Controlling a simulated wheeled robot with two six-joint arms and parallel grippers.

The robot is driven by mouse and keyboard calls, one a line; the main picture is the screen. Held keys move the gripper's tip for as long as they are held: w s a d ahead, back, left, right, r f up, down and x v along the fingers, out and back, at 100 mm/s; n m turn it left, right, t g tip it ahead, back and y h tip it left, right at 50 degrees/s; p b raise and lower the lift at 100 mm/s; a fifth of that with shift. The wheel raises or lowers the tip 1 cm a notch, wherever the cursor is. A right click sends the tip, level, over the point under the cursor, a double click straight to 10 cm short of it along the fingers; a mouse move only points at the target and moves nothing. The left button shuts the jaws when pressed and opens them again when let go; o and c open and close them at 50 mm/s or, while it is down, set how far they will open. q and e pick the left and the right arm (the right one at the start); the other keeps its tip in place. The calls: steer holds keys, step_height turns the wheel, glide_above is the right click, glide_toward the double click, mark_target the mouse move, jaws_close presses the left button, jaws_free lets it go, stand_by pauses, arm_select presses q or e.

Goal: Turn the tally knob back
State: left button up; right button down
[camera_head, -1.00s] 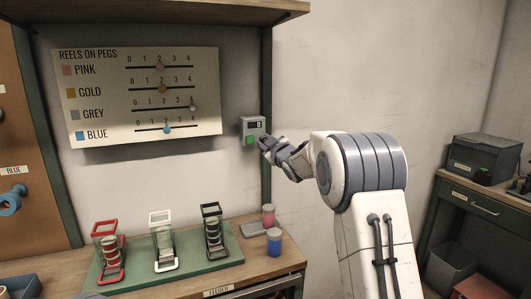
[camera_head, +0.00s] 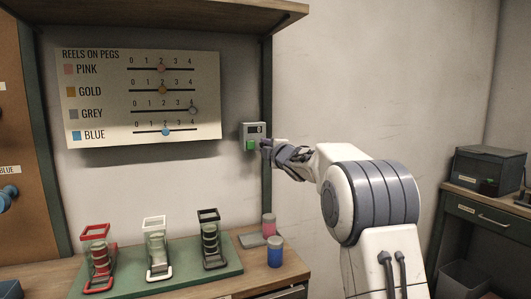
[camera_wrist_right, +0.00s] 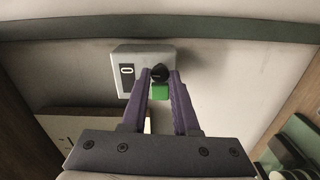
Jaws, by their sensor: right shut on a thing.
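The tally box (camera_head: 249,130) is a small grey box on the wall post, with a dark counter window and a green square. It also shows in the right wrist view (camera_wrist_right: 143,56), where the window's digit looks like a 0. The black tally knob (camera_wrist_right: 160,73) sticks out of the box beside the window, above the green square (camera_wrist_right: 160,92). My right gripper (camera_head: 266,147) is at the box's right side. In the right wrist view its two purple fingers (camera_wrist_right: 160,76) are shut on the knob. The knob is hidden in the head view. My left gripper is out of view.
A "Reels on pegs" board (camera_head: 100,122) hangs left of the box. Below, a green tray (camera_head: 225,262) holds red, white and black stands with reels. A pink jar (camera_head: 268,226) and a blue jar (camera_head: 275,253) stand right of it. The wall to the right is bare.

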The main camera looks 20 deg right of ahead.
steer(key=shift+n, duration=0.6)
steer(key=c, duration=0.7)
jaws_free()
steer(key=shift+a, duration=0.1)
steer(key=s+b, duration=0.2)
steer(key=s, duration=0.8)
steer(key=shift+s+d, duration=0.2)
steer(key=shift+d, duration=0.05)
